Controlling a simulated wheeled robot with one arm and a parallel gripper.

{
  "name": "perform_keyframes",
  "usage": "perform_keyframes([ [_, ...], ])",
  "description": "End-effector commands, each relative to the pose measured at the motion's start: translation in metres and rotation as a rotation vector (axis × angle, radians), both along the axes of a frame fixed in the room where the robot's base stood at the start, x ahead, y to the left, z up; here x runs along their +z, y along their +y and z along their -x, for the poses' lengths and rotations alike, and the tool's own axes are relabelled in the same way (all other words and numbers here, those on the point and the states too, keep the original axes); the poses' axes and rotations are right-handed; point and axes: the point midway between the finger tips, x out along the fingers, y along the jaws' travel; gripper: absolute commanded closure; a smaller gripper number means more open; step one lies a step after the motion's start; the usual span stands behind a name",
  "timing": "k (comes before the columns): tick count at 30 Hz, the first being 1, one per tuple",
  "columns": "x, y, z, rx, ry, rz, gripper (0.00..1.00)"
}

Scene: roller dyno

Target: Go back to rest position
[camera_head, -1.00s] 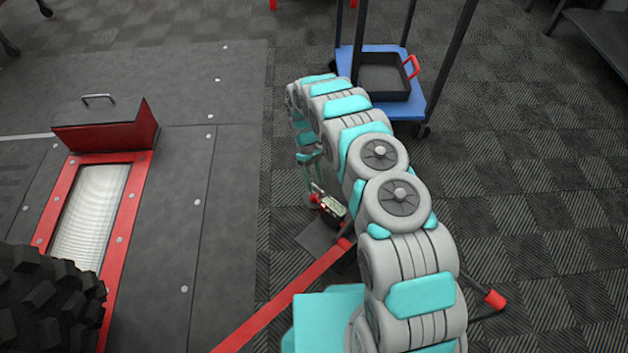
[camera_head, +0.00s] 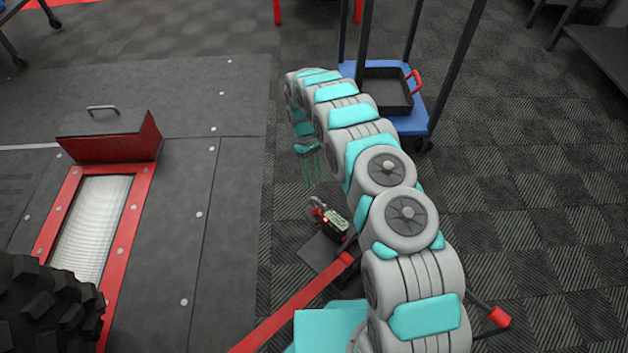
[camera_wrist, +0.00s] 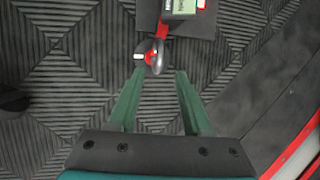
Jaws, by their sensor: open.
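My gripper (camera_head: 311,168) hangs down from my grey and teal arm in the head view. Its two green fingers are apart with nothing between them. In the wrist view my gripper (camera_wrist: 155,82) is also open and empty. Below it is a small device (camera_head: 335,223) with a pale green screen and red parts, apart from the fingers. The device (camera_wrist: 181,7) also shows at the top of the wrist view, with a red and grey rounded end reaching down beyond the fingertips.
The device sits on a dark plate (camera_head: 317,252) beside a red bar (camera_head: 290,308). A blue cart (camera_head: 408,124) with a black tray (camera_head: 378,91) stands behind my arm. The red-framed roller (camera_head: 90,228) and a knobby tire (camera_head: 45,310) are at left. Patterned floor at right is clear.

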Motion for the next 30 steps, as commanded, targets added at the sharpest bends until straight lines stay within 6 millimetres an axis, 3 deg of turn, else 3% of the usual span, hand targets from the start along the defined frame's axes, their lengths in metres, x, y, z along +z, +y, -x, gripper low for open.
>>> perform_keyframes([
  [12, 0.0, -0.001, 0.001, -0.001, 0.001, 0.001, 0.5],
  [16, 0.012, -0.004, 0.0, -0.012, -0.005, 0.006, 0.5],
  [23, 0.07, -0.023, 0.002, -0.073, -0.035, 0.034, 0.5],
  [30, 0.134, -0.043, 0.017, -0.145, -0.066, 0.062, 0.5],
])
